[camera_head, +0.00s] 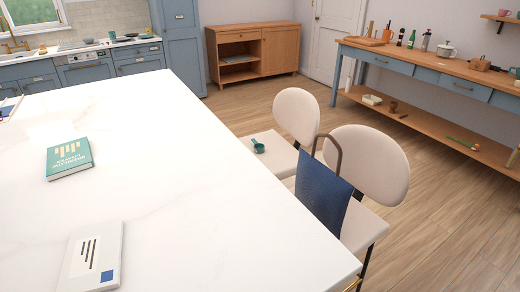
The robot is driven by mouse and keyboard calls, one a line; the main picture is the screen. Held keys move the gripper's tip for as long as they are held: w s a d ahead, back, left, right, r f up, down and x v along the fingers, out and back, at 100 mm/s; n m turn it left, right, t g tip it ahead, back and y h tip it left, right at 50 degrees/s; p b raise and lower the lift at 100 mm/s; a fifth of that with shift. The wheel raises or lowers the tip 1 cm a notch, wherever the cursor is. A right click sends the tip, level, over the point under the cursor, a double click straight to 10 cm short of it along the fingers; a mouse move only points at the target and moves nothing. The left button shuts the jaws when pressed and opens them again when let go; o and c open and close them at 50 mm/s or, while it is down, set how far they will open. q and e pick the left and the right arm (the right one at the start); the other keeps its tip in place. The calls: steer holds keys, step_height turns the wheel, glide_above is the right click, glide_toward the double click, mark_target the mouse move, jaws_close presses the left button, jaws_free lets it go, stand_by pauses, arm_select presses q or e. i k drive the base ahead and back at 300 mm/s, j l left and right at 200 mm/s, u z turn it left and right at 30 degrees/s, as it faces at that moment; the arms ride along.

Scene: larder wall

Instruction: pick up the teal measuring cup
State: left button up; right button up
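The teal measuring cup (259,148) lies on the cream seat of the farther chair (277,153), near the white table's right edge. It is small, with a short handle pointing up and to the left. Nothing covers it. Neither of my grippers shows in the head view, so their state is hidden.
A white table (190,190) fills the front left, holding a green book (69,158) and a white booklet (91,257). A nearer chair (371,164) carries a blue bag (322,192). A wooden workbench (440,67) stands at the right. Open floor (430,190) lies between.

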mark_target(257, 146)
steer(key=l+z, duration=0.3)
steer(key=i+l+z, duration=0.1)
steer(key=l+z, duration=0.25)
steer(key=i+l+z, duration=0.35)
steer(key=l, duration=0.25)
steer(key=i+l+z, duration=0.35)
steer(key=i+l, duration=0.15)
steer(key=i+l+z, duration=0.3)
steer(key=i, duration=0.35)
steer(key=i+u, duration=0.25)
steer(key=i, duration=0.2)
steer(key=i+l+u, duration=0.2)
steer(key=i, duration=0.25)
steer(key=i+u, duration=0.25)
steer(key=i, duration=0.2)
steer(key=i+l+u, duration=0.2)
steer(key=i+j+u, duration=0.25)
steer(key=i+u, duration=1)
steer(key=i+l+u, duration=0.4)
steer(key=i, duration=0.15)
steer(key=i+u, duration=0.2)
steer(key=i, duration=1.6)
steer(key=i+u, duration=0.35)
steer(key=u, duration=0.15)
steer(key=i+l+u, duration=0.15)
steer(key=i+u, duration=0.2)
steer(key=u, duration=0.15)
steer(key=i+l+u, duration=0.25)
steer(key=u, duration=0.2)
steer(key=i, duration=0.05)
